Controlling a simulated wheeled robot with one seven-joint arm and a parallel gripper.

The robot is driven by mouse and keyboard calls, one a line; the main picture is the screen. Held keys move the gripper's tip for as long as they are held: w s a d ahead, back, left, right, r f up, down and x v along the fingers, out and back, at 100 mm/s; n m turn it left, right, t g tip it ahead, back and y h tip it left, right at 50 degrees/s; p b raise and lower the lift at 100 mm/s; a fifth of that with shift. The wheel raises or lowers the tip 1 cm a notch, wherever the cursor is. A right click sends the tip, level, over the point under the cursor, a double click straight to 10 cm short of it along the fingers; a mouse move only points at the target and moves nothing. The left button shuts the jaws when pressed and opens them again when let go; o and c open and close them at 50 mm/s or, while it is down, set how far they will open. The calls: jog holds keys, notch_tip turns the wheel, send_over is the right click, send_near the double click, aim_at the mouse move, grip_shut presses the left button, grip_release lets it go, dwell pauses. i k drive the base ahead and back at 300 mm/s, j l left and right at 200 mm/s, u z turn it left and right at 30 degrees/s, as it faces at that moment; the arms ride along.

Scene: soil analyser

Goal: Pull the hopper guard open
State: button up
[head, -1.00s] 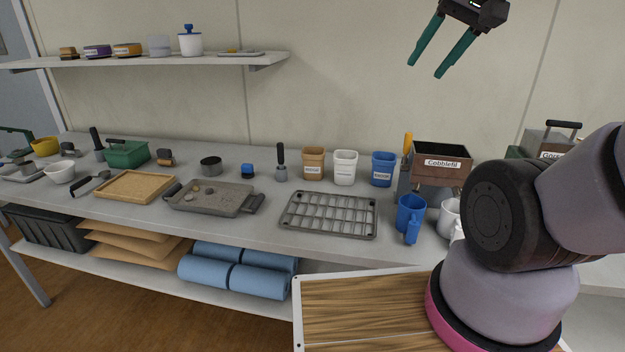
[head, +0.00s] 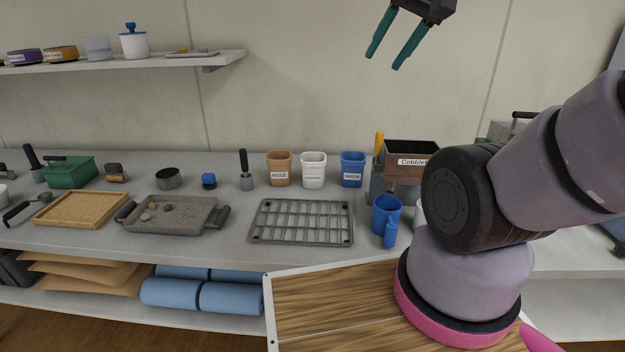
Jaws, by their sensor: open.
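A brown open-topped hopper (head: 411,148) with a label starting "Cobble" stands on a grey body at the right of the bench. An orange-yellow handle (head: 379,144) stands upright at its left side. I cannot tell which part is the hopper guard. Part of another grey unit with a black handle (head: 523,115) shows behind my arm, mostly hidden. My gripper (head: 384,60) has two green fingers spread apart and empty. It hangs in the air in front of the wall, above the hopper in the picture and apart from it.
A blue mug (head: 386,214) stands in front of the hopper. Brown, white (head: 313,171) and blue bins stand left of it. A grey grid tray (head: 302,222) and a stone-filled tray (head: 172,215) lie on the bench. A wall shelf (head: 130,60) is at upper left.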

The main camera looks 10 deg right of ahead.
aim_at(514, 115)
jog(key=z, duration=1.45)
